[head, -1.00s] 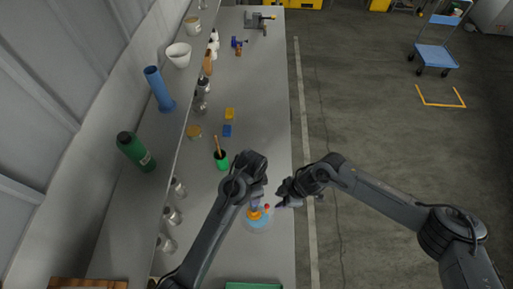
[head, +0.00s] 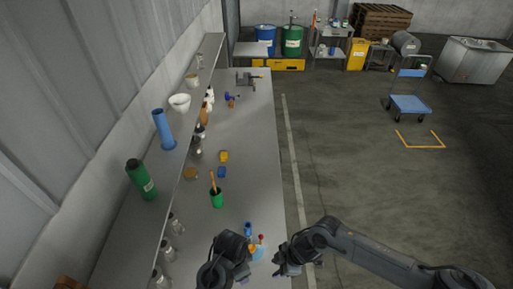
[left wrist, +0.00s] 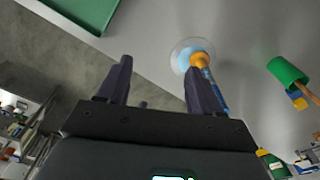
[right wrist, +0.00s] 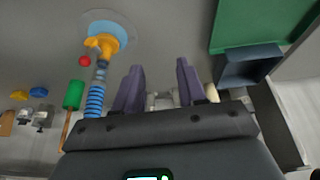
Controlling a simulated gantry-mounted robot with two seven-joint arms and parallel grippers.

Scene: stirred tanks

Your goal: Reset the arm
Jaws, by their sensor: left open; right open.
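A small round tank (head: 258,251) with a pale blue disc, a blue upright part and a red ball stands near the bench's right edge in the head view. Its orange part (left wrist: 198,61) shows beyond my left fingers, and it also shows upper left in the right wrist view (right wrist: 104,41). My left gripper (left wrist: 160,82) is open with nothing between its fingers; in the head view its arm is left of and nearer than the tank. My right gripper (head: 281,268) is open and empty, just right of the tank; its parted fingers show in the right wrist view (right wrist: 158,82).
A green cup with a wooden handle (head: 216,198), a yellow block (head: 223,156) and a blue block (head: 221,172) stand on the bench. A shelf (head: 185,140) with bottles runs along the left. A green tray (right wrist: 265,22) lies near the right gripper.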

